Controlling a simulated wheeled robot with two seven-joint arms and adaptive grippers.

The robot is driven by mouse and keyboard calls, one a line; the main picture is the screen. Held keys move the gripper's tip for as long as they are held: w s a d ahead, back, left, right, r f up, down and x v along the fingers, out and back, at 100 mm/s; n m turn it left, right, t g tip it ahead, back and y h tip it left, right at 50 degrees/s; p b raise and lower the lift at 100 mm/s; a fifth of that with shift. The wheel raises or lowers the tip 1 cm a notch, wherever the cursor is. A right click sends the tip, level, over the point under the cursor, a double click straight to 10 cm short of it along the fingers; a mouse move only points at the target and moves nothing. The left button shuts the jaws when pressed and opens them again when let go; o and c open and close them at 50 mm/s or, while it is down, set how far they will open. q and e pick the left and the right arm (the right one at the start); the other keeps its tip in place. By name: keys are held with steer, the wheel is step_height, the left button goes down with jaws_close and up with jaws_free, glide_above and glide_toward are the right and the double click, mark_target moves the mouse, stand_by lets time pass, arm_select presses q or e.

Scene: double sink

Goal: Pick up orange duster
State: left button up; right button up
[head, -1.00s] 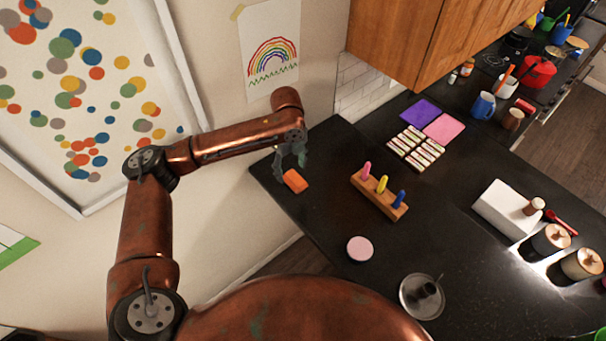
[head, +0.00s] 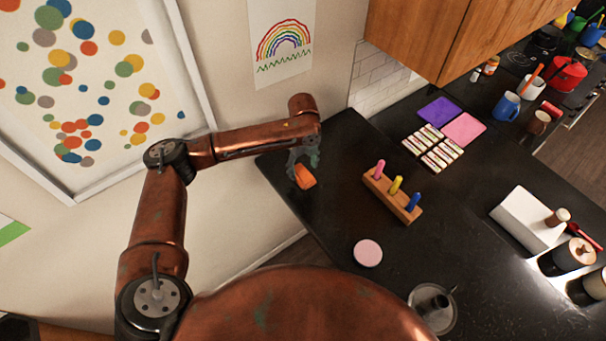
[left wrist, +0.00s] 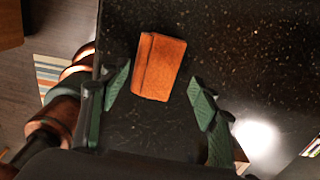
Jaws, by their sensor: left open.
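The orange duster (head: 306,176) is a small orange block on the dark countertop near its left corner. In the left wrist view the duster (left wrist: 158,66) lies between and just beyond my open fingertips, with a gap on both sides. My left gripper (head: 303,160) is open and points down at the duster, covering part of it in the head view. Its green fingers (left wrist: 160,88) are spread wide in the left wrist view. My right gripper is not in view.
A wooden block with coloured pegs (head: 391,197) stands right of the duster. A pink disc (head: 367,253) lies nearer the front edge. Purple and pink sheets (head: 463,129) and several small labelled packs (head: 433,148) lie behind. The wall is close on the left.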

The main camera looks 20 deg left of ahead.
mark_target(303, 176)
arm_select(q)
steer(key=shift+f, duration=1.4)
steer(key=shift+c, duration=0.4)
steer(key=c, duration=0.9)
